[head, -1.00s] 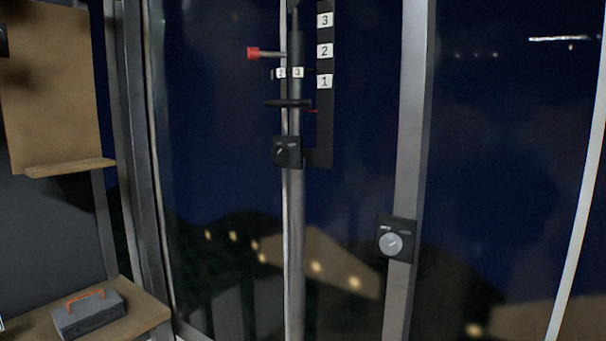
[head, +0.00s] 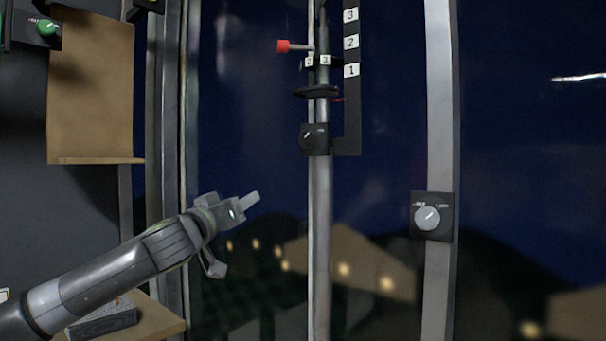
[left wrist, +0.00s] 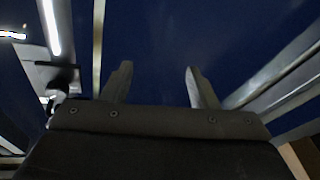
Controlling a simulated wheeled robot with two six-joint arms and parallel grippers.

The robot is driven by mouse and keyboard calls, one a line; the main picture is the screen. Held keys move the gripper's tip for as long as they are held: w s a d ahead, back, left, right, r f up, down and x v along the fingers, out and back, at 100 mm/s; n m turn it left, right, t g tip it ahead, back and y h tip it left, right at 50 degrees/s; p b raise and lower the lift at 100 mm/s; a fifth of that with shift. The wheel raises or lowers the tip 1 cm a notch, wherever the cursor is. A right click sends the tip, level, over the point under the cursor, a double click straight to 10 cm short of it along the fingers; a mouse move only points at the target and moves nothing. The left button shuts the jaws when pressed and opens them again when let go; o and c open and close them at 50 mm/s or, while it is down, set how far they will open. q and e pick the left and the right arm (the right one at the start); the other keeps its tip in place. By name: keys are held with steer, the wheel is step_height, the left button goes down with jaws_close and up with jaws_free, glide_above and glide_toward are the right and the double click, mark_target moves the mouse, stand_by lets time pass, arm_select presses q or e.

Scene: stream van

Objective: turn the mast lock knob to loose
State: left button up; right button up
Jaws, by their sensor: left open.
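A black plate with a dark knob (head: 307,138) is fixed to the upright mast (head: 319,230), below the number scale. Its pointer slants up to the right; its small label is too small to read. I take this for the mast lock knob. My left gripper (head: 235,233) is below and left of it, apart from it, with its fingers spread and empty. Both fingers also show apart in the left wrist view (left wrist: 158,85). My right gripper is not in view.
A second plate with a grey knob (head: 427,218) is on the right post. A green knob (head: 46,28) is at upper left, near a brown board (head: 90,95). A red-tipped lever (head: 284,46) sticks out of the mast. A dark box (head: 103,318) stands on a wooden shelf (head: 160,318).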

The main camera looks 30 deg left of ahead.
arm_select(q)
steer(key=s+d+r+m+t+h+b, duration=0.2)
steer(key=s+d+r+h+b, duration=0.3)
steer(key=s+d, duration=0.75)
steer(key=y+p, duration=0.2)
steer(key=p, duration=2.2)
glide_toward(305, 140)
steer(key=r+x, duration=0.1)
steer(key=x, duration=0.2)
steer(key=p+x, duration=0.3)
steer(key=x, duration=0.1)
steer(key=shift+w+a+f, duration=0.15)
steer(key=shift+f, duration=0.05)
steer(key=shift+p+x, duration=0.5)
steer(key=shift+x, duration=0.45)
steer(key=shift+f, duration=0.2)
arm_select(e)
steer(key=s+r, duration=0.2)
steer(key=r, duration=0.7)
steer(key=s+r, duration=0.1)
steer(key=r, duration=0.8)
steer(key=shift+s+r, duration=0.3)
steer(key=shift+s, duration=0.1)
arm_select(q)
steer(key=shift+c, duration=0.2)
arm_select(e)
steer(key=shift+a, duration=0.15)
